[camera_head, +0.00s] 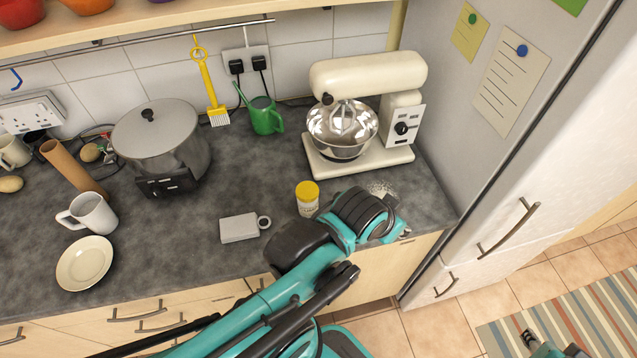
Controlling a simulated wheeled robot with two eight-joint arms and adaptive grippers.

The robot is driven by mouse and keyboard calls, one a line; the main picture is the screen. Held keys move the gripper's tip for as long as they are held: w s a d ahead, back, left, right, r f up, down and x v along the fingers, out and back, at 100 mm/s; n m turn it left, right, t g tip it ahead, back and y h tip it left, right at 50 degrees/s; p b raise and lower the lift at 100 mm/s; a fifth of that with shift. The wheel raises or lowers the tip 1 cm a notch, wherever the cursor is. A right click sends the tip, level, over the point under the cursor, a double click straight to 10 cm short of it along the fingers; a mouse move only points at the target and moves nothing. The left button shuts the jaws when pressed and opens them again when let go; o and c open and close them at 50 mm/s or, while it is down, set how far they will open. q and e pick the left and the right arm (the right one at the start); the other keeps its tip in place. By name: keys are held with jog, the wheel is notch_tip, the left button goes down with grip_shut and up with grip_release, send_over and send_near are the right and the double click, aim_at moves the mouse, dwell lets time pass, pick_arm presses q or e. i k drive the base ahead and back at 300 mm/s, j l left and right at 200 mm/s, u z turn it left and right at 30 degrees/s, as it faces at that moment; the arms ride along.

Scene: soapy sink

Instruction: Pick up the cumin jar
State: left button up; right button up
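The cumin jar is probably the small jar with a yellow lid and pale body (307,197), upright on the dark counter in front of the mixer; its label is too small to read. My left arm reaches across the front of the counter, and its gripper end (385,218) is right of the jar, near the counter's front edge. Its fingers are not clear, and no gap or held thing shows. My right gripper (548,346) is partly in view at the bottom right, over the floor and far from the jar; its opening is unclear.
A cream stand mixer (368,75) with a steel bowl stands behind the jar. A grey box-like item (239,228) lies to its left. A large pot (160,140), white mug (92,213) and plate (84,264) are farther left. A fridge (490,160) bounds the right.

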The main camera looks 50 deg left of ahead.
aim_at(308, 192)
jog(key=k+j+u, duration=0.15)
jog(key=u, duration=1.35)
jog(key=k+j+z, duration=0.15)
jog(key=z, duration=0.45)
